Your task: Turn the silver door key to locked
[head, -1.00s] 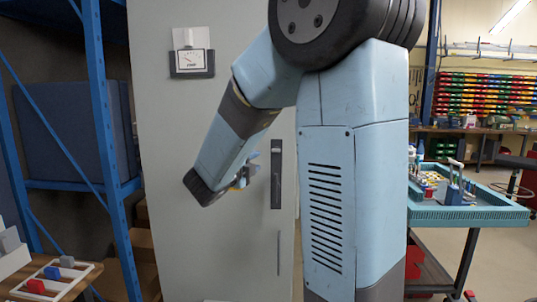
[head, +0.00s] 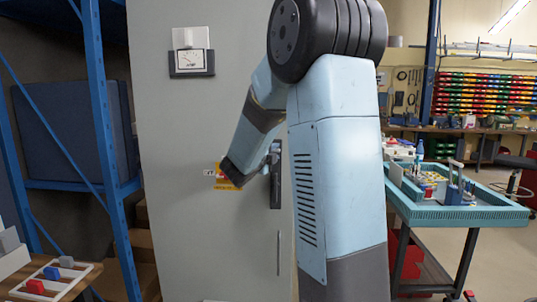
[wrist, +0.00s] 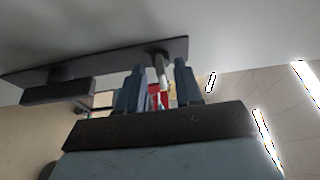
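The grey cabinet door (head: 200,120) stands in front of me with a dark lock plate (head: 276,188) near its right edge. In the wrist view the plate (wrist: 120,60) runs across the top, with a dark handle (wrist: 58,92) to the left. The silver key (wrist: 162,70) sticks out of the plate. My gripper (wrist: 160,66) is open, with one blue finger on each side of the key and a gap visible on both sides. In the head view my gripper (head: 272,156) is at the upper part of the plate, and my arm hides the key.
A blue shelf rack (head: 100,120) stands at the left. A blue cart (head: 455,214) with tools stands at the right. A table with coloured blocks (head: 50,280) is at lower left.

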